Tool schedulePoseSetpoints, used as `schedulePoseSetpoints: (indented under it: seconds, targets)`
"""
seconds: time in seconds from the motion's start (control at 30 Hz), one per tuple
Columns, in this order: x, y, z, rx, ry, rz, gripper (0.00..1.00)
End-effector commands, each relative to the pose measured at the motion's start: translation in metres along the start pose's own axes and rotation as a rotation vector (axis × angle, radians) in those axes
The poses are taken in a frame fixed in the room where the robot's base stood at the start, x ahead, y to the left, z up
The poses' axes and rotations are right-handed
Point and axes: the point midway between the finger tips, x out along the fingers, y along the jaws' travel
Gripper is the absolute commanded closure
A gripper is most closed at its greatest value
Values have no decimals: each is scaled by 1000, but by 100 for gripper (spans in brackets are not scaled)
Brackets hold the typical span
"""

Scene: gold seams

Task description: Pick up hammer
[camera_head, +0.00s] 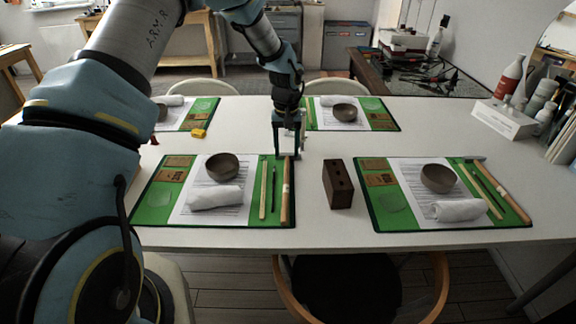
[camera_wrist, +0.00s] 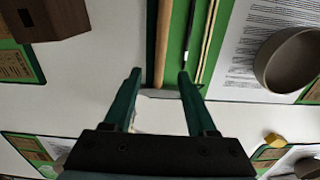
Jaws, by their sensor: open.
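A hammer (camera_head: 287,195) with a long light wooden handle lies along the right edge of the near left green mat (camera_head: 152,208). Its handle also shows in the wrist view (camera_wrist: 164,35), with a thin grey head at its end, between my fingers. My gripper (camera_head: 287,154) is open and empty at the far end of this hammer. In the wrist view my green fingertips (camera_wrist: 160,75) stand on either side of the handle's line; I cannot tell how high above it. A similar hammer (camera_head: 503,192) lies on the near right mat (camera_head: 385,222).
A dark wooden block with holes (camera_head: 338,185) stands right of the hammer. A thin stick and a dark tool lie close left of it. Bowls (camera_head: 222,167) and rolled cloths (camera_head: 215,198) sit on the mats. A small yellow object (camera_head: 198,133) is left of my gripper.

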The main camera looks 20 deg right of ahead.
Motion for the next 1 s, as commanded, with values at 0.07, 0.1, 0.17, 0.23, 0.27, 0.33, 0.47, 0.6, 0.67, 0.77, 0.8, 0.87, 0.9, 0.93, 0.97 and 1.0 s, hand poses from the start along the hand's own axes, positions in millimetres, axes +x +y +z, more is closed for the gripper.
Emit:
schedulePoseSetpoints:
  seconds: [0.07, 0.1, 0.17, 0.23, 0.27, 0.33, 0.47, 0.6, 0.67, 0.77, 0.8, 0.87, 0.9, 0.93, 0.97, 1.0]
  targets:
    - [7, 1, 0, 1, -4, 0, 43]
    - [13, 1, 0, 1, -5, 0, 43]
    - [21, 2, 0, 0, -6, 0, 43]
    - [31, 2, 0, 1, -4, 0, 43]
    - [35, 2, -1, 1, -4, 0, 43]
    - [42, 2, -1, 0, -3, 0, 43]
    - [47, 2, -1, 0, 0, 0, 43]
    - [48, 2, -2, 0, 0, 0, 43]
    - [48, 2, -1, 0, 0, 0, 45]
    - [48, 2, -1, 0, 0, 0, 56]
    - [48, 2, -1, 0, -1, 0, 61]
    - [48, 2, -1, 0, -1, 0, 68]
    - [48, 2, -1, 0, -1, 0, 72]
    - [48, 2, -1, 0, -1, 0, 75]
    - [48, 2, -1, 0, -1, 0, 79]
    - [47, 2, -1, 0, -1, 0, 83]
